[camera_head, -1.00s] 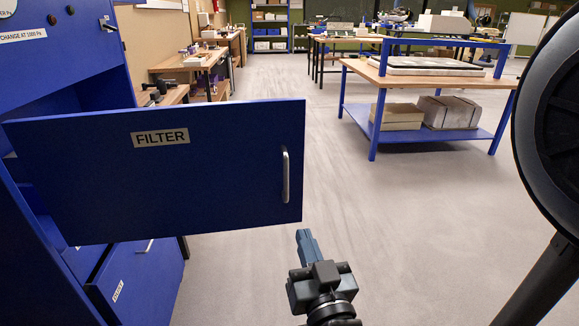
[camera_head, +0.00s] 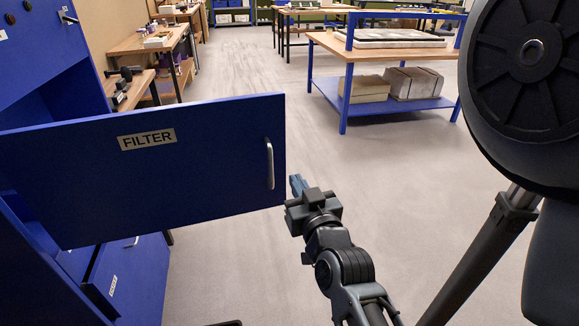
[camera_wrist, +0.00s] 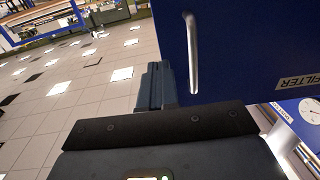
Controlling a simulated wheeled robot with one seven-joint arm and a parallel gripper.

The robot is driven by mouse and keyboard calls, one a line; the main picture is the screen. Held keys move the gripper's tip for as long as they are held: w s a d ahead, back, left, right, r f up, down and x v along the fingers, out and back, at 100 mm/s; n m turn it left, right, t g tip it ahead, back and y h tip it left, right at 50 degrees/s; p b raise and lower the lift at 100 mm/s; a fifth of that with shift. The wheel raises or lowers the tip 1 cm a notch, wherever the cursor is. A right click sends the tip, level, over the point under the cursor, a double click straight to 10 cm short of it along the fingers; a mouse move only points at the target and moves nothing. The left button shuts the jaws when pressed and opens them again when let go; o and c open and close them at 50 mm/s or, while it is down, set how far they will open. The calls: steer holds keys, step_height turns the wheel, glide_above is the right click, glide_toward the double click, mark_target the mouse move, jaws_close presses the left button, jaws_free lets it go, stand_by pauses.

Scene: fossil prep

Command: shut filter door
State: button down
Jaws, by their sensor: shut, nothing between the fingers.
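The blue filter door (camera_head: 200,180) stands open, swung out from the blue cabinet (camera_head: 35,85) at the left. It bears a FILTER label and a silver upright handle (camera_head: 269,163) near its free edge. In the wrist view the door (camera_wrist: 235,50) fills the upper right, with the handle (camera_wrist: 191,55) near its edge. My gripper (camera_head: 297,184) is shut and empty, just right of the door's free edge in the head view. In the wrist view its fingers (camera_wrist: 154,86) point up beside the lower end of the handle. I cannot tell whether they touch the door.
A blue lower drawer or door (camera_head: 130,280) juts out below the filter door. A wood-topped blue table (camera_head: 345,45) with blocks on its shelf stands back right. A workbench (camera_head: 150,42) stands behind the door. The grey floor between is clear. A black round object (camera_head: 525,80) on a stand fills the right.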

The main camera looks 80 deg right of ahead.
mark_target(285, 162)
steer(key=p+x, duration=0.1)
steer(key=x, duration=0.4)
steer(key=shift+w+d, duration=0.2)
steer(key=shift+d, duration=0.15)
